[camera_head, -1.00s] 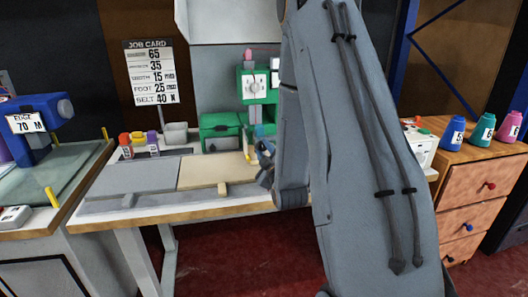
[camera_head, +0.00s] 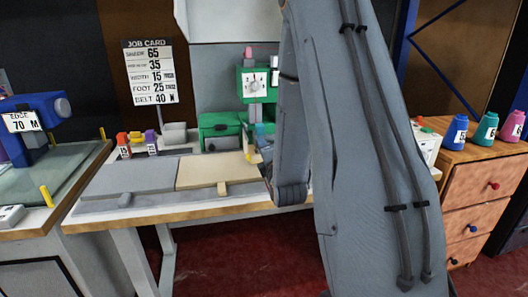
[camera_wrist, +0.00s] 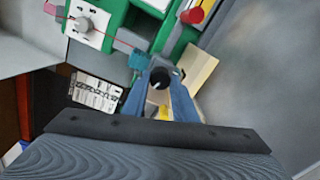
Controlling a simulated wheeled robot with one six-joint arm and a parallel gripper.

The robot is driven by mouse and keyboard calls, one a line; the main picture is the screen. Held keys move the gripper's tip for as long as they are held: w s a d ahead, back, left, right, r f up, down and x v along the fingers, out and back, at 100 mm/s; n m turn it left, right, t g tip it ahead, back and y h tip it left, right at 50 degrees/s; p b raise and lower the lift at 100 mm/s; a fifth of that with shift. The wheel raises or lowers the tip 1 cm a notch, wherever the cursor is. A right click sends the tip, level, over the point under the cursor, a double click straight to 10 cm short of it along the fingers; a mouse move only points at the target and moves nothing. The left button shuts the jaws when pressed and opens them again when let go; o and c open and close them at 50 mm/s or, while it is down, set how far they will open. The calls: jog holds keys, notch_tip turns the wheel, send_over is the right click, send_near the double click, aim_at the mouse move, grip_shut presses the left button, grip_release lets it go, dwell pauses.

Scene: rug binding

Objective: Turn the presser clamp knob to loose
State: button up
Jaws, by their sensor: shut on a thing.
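The green sewing machine (camera_head: 257,84) stands at the back of the table, with a white dial plate on its face. The wrist view shows that dial's grey knob (camera_wrist: 83,24) at upper left. A black round knob with a white mark (camera_wrist: 160,78), seemingly the presser clamp knob, sits between my blue fingertips. My gripper (camera_wrist: 160,84) is shut on this knob, one finger on each side. In the head view my gripper is mostly hidden behind my arm. The mark's setting is too small to read.
The table holds a grey panel (camera_head: 130,179) and a cream panel (camera_head: 205,172) left of my arm. A job card (camera_head: 150,72) stands behind. A wooden drawer unit (camera_head: 478,180) with several cones is at right. A red knob (camera_wrist: 191,15) shows near the fingers.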

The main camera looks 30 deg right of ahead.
jog(key=n+b, duration=0.1)
jog(key=n, duration=0.4)
jog(key=shift+f, duration=0.1)
jog(key=shift+n+h+b, duration=0.3)
jog(key=shift+n+b, duration=0.45)
jog(key=shift+n, duration=1.45)
jog(key=o, duration=1)
jog(key=shift+o, duration=0.2)
jog(key=shift+s, duration=0.1)
jog(key=v, duration=0.5)
jog(key=shift+s+a, duration=0.1)
jog(key=shift+s, duration=0.05)
jog(key=shift+s+r+p, duration=0.2)
jog(key=shift+r+p, duration=0.05)
jog(key=shift+p, duration=0.35)
jog(key=p+v, duration=0.2)
jog(key=p, duration=0.1)
jog(key=shift+w+a+f, duration=0.1)
